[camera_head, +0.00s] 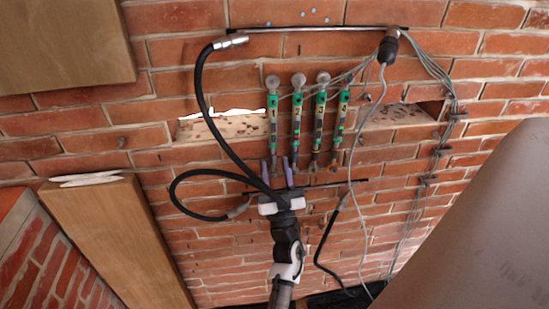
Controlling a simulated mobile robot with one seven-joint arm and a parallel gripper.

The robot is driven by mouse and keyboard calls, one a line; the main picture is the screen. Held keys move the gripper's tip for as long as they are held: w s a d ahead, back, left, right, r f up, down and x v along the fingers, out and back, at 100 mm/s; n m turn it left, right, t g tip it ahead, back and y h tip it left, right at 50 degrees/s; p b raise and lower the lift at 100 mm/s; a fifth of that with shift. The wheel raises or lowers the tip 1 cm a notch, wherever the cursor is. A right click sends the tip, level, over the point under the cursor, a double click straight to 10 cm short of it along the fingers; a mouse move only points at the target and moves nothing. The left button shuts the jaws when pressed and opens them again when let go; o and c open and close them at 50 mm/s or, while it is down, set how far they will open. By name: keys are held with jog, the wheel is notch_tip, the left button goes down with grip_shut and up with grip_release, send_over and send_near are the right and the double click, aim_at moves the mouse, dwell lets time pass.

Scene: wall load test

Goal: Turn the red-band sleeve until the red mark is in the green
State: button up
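Several slim green-and-dark gauge tubes, numbered from 1 at the left (272,115) to 4 at the right (340,118), hang side by side on the brick wall. Small red and green marks show on them, but which sleeve carries the red band is too small to tell. My gripper (281,165) is just below the two left tubes, pointing up at the wall. Its two purple fingers stand apart with a gap between them, and nothing is clearly held. The fingertips overlap the lower ends of the left tubes in the picture; I cannot tell whether they touch.
A thin metal bar (315,29) runs above the tubes, and a lower bar (335,184) passes by my gripper. A black hose (201,85) loops at the left. Grey cables (449,95) hang at the right. A wooden post (115,235) stands at lower left.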

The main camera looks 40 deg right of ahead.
jog(key=shift+x, duration=0.85)
jog(key=shift+c, duration=0.4)
grip_shut()
jog(key=h+b, duration=0.1)
jog(key=m+g+h+b, duration=0.1)
jog(key=b, duration=0.1)
jog(key=shift+a+f+g+h, duration=0.1)
jog(key=shift+f+g+h, duration=0.2)
jog(key=shift+f+h, duration=0.1)
jog(key=m+g+h+b, duration=0.1)
jog(key=h+b, duration=0.1)
jog(key=b, duration=0.1)
jog(key=shift+r, duration=0.1)
jog(key=shift+w+r+m+g+h+b, duration=0.1)
jog(key=shift+r+m+g+h+b, duration=0.1)
jog(key=shift+m+g+h+b, duration=0.55)
jog(key=shift+r, duration=0.1)
